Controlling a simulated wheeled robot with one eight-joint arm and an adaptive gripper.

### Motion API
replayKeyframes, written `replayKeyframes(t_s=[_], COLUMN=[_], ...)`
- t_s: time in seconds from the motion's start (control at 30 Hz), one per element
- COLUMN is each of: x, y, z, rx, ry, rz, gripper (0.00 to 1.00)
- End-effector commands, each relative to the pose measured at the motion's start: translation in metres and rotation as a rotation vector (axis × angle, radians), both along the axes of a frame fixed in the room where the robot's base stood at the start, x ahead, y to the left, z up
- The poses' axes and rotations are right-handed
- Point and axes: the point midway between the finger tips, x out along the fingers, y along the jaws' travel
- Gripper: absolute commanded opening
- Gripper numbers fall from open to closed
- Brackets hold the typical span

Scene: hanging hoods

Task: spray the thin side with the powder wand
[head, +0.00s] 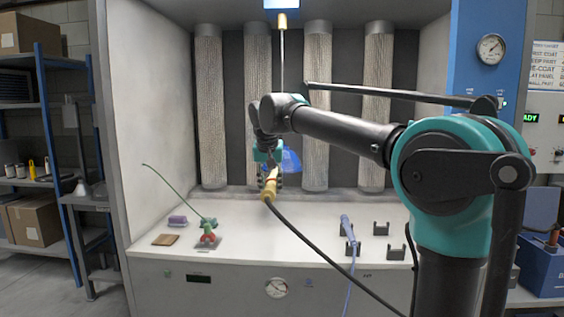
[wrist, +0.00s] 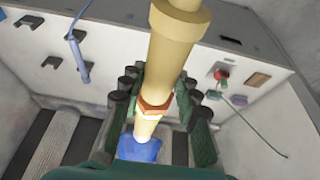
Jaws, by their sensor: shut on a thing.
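My gripper (head: 268,168) is shut around the tan-yellow powder wand (head: 270,188), inside the booth and above its white counter. In the wrist view the dark ribbed fingers (wrist: 160,112) close on both sides of the wand (wrist: 170,60), near its orange-brown ring. A black cable trails from the wand's lower end toward the front right. A blue piece (head: 291,160) shows just behind my gripper; in the wrist view blue (wrist: 138,149) shows beyond the wand's far end. I cannot tell whether they touch, nor which side is thin, as my gripper and wand hide much of it.
A red-and-green tool (head: 208,236) with a green hose, a purple block (head: 177,221) and a brown pad (head: 165,240) lie at the counter's left. A blue wand (head: 348,230) rests by black holders (head: 381,229) at right. Tall pleated filters (head: 317,110) line the back.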

Motion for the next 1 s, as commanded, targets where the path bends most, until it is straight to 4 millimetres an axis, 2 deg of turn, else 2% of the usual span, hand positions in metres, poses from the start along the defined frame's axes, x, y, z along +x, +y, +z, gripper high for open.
replayKeyframes(t_s=[0.73,0.87,1.0], x=[-0.003,-0.023,-0.054], y=[0.0,0.001,0.002], z=[-0.037,-0.037,-0.037], rx=[0.0,-0.001,0.0], ry=[-0.001,-0.001,0.0], rz=[0.001,0.004,0.004], gripper=[0.0,0.0,0.0])
